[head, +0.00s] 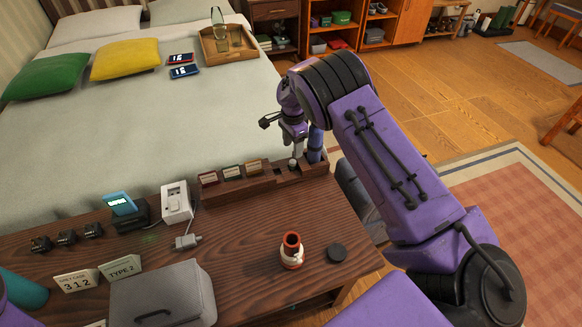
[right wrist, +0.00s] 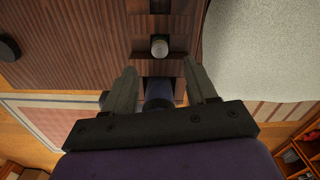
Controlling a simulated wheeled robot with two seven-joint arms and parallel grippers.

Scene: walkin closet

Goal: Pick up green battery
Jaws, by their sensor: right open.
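No plainly green battery shows; the colour of the cells in the wooden rack (head: 235,187) is hard to tell. A cell with a round silver top (right wrist: 159,47) stands in a rack slot, and its top also shows in the head view (head: 293,163). A blue cylinder (head: 315,143) stands at the rack's right end; its dark blue body (right wrist: 158,92) shows between my right fingers in the wrist view. My right gripper (head: 297,150) is open above this end of the rack, fingers apart (right wrist: 160,76). My left gripper is out of view.
The rack has several small label cards (head: 232,172) along it. A white charger-like box (head: 176,201), a grey case (head: 163,295), a red-and-white bottle (head: 291,250) and a black disc (head: 337,253) are on the desk. The bed (head: 150,130) lies behind.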

